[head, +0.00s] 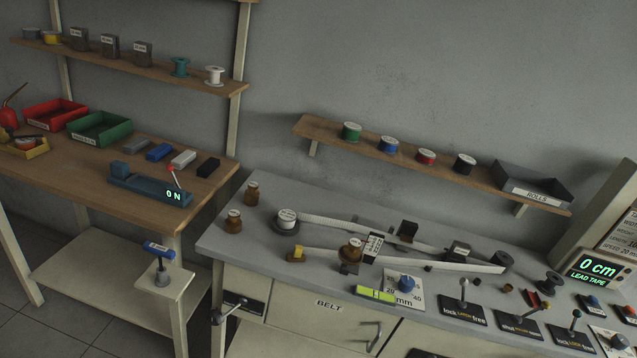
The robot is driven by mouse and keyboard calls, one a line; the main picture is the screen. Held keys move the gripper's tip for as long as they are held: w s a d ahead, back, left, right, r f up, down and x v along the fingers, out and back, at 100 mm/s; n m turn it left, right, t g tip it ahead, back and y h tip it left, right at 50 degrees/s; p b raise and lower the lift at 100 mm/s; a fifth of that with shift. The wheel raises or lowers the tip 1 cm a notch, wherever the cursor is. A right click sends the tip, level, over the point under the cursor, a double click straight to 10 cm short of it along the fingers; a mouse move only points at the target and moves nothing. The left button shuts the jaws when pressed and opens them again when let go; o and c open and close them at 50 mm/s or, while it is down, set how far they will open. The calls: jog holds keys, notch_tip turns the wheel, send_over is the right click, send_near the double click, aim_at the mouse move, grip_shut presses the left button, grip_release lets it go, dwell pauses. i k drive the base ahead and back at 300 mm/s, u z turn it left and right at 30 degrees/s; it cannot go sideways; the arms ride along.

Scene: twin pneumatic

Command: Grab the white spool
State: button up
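A white spool (214,75) stands upright at the right end of the wooden shelf (130,68) at the upper left. A teal spool (180,67) stands just to its left, apart from it. The white spool's flanges and narrow core show, and nothing blocks it from view. My gripper does not show in the head view.
Dark boxes (110,46) share the shelf. Below is a wooden bench with a red tray (55,114), a green tray (99,129) and a blue "0 N" gauge (150,190). A grey bench (260,240) stands right; a wall shelf holds coloured spools (389,145).

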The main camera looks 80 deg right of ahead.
aim_at(287, 219)
jog(key=z, duration=0.5)
jog(key=i, duration=0.9)
jog(key=z, duration=0.65)
jog(key=k, duration=0.8)
jog(key=z, duration=0.25)
jog(key=i, duration=0.85)
jog(key=u, duration=0.15)
